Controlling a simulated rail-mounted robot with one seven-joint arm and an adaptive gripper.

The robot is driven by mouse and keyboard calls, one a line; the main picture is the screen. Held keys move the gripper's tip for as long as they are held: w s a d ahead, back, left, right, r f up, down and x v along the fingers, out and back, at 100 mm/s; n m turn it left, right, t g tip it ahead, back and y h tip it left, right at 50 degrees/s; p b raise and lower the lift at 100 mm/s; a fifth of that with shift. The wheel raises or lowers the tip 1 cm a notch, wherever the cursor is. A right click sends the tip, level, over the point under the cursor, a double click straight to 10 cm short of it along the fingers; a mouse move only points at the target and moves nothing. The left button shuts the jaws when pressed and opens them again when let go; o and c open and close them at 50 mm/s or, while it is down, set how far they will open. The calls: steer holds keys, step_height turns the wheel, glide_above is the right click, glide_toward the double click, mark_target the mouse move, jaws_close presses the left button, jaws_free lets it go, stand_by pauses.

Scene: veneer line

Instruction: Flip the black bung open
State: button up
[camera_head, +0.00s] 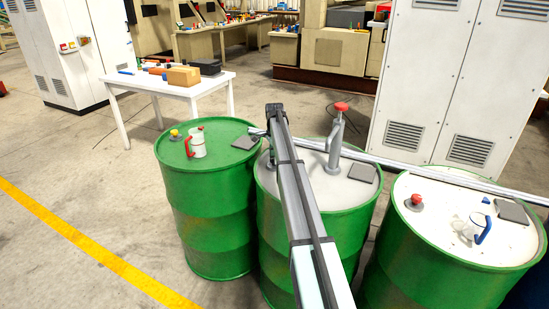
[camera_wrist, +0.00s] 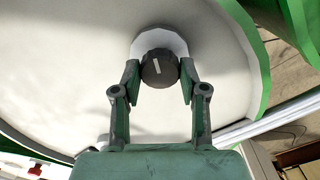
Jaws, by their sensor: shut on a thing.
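The black bung (camera_wrist: 152,72) sits at a pale round collar (camera_wrist: 146,41) near the edge of a light drum lid in the wrist view. A short pale mark shows on its top. My gripper (camera_wrist: 160,76) is shut on it, one finger at each side. In the head view my arm reaches over the middle green drum (camera_head: 345,224), which has a pale lid. The bung is hidden behind my arm there, and I cannot see whether it is tilted.
A grey pump with a red knob (camera_head: 341,107) stands on the middle drum, right of my arm. The left drum (camera_head: 205,225) bears a yellow bung (camera_head: 174,133) and a jug (camera_head: 198,146). The right drum (camera_head: 440,265) bears a red bung (camera_head: 416,200) and a blue-handled jug (camera_head: 474,231).

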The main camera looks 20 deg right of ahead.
steer(key=shift+s+f, duration=0.1)
stand_by(0.3)
steer(key=o, duration=1.1)
steer(key=shift+o, duration=0.2)
steer(key=shift+r, duration=0.2)
step_height(320, 180, up, 12)
steer(key=shift+f, duration=0.15)
